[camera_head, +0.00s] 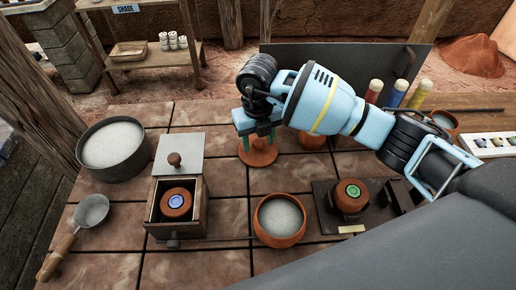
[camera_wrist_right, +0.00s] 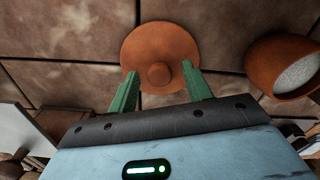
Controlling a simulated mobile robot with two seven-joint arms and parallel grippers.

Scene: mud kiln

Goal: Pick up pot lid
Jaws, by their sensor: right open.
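The pot lid (camera_head: 258,158) is a flat round terracotta disc lying on the tiled table. In the right wrist view the lid (camera_wrist_right: 160,38) shows a small round knob (camera_wrist_right: 158,74) on top. My right gripper (camera_head: 257,140) points down over the lid, and the arm hides part of the area behind it. In the wrist view its green fingers (camera_wrist_right: 160,75) are open, one on each side of the knob; I cannot tell whether they touch it. My left gripper is not in view.
A terracotta bowl of grey material (camera_head: 281,218) stands in front of the lid. A wooden box (camera_head: 177,210) and a grey basin (camera_head: 115,150) stand left. A dark stand (camera_head: 350,206) is at right. Another terracotta pot (camera_head: 312,141) sits close right of the lid, partly behind my arm.

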